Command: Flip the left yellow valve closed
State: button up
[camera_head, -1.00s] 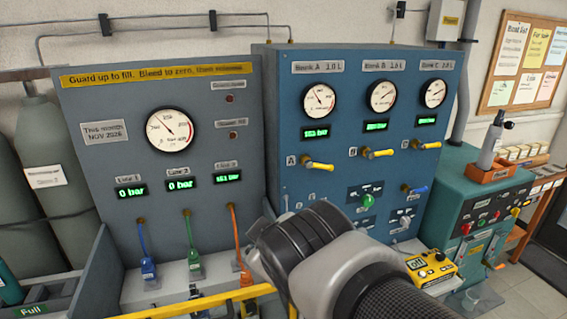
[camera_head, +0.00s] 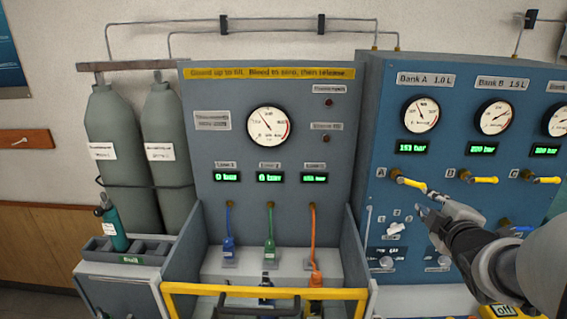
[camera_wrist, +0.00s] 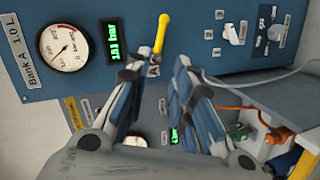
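The left yellow valve (camera_head: 410,183) sits under the Bank A gauge on the blue panel, marked A. Its yellow handle sticks out to the right from a brass hub and tilts slightly down. In the wrist view the same valve handle (camera_wrist: 161,34) shows beyond the fingertips, near the letter A. My gripper (camera_head: 430,202) is just below and right of the handle's end, close to the panel. In the wrist view my gripper (camera_wrist: 160,64) has its two fingers apart with nothing between them. I cannot tell whether a finger touches the handle.
The Bank B valve (camera_head: 479,177) and Bank C valve (camera_head: 541,178) are to the right. A yellow guard bar (camera_head: 195,289) fronts the grey panel's bay at left. Gas cylinders (camera_head: 115,150) stand farther left.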

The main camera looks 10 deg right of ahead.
aim_at(414, 184)
jog(key=x, duration=0.5)
jog(key=b+x, duration=0.1)
jog(key=x, duration=1.1)
jog(key=shift+d, duration=0.35)
jog(key=shift+c, duration=0.3)
grip_shut()
